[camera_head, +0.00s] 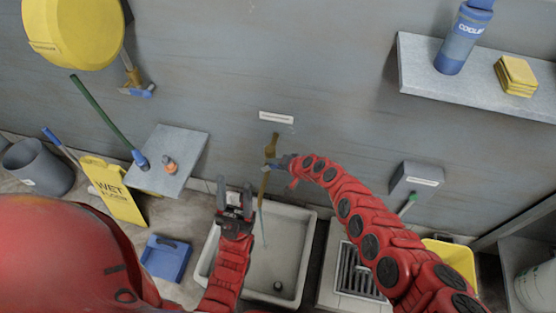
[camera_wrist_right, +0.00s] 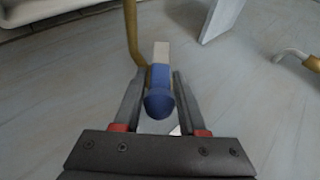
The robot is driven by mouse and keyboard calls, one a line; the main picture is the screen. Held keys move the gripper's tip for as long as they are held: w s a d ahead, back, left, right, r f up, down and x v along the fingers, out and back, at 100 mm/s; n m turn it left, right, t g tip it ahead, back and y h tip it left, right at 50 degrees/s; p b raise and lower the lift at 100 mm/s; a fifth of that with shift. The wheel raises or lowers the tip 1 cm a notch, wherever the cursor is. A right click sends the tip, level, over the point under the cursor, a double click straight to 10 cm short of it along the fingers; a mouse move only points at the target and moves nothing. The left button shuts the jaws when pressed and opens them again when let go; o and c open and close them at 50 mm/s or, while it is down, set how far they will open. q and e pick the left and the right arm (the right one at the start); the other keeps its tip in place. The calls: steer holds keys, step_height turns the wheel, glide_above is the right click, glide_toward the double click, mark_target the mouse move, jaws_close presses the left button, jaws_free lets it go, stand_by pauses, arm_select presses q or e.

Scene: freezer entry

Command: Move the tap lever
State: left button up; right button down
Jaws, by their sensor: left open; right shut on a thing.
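The brass tap (camera_head: 271,146) is on the grey wall above a white sink (camera_head: 304,240), under a small white label. Its spout (camera_head: 263,187) points down over the basin, with a thin pale streak below it. My right gripper (camera_head: 282,163) is at the tap. In the right wrist view, the blue-ended tap lever (camera_wrist_right: 160,78) is between the fingers of my right gripper (camera_wrist_right: 158,90), which is shut on it, next to the brass pipe (camera_wrist_right: 132,30). My left gripper (camera_head: 234,194) is open and empty above the sink's left side.
A small grey shelf (camera_head: 185,150) and a yellow wet-floor sign (camera_head: 110,187) stand to the left. A blue dustpan (camera_head: 165,258) lies left of the sink. A floor grate (camera_head: 355,270) and a grey wall box (camera_head: 416,180) are to the right.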

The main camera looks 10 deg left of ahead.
steer(key=shift+w+a+r+p, duration=0.1)
steer(key=shift+a+r+p, duration=0.05)
steer(key=shift+r+p, duration=0.15)
steer(key=shift+f+h, duration=0.1)
steer(key=shift+h, duration=0.2)
steer(key=c, duration=0.5)
jaws_free()
steer(key=shift+f, duration=0.1)
steer(key=shift+c, duration=0.2)
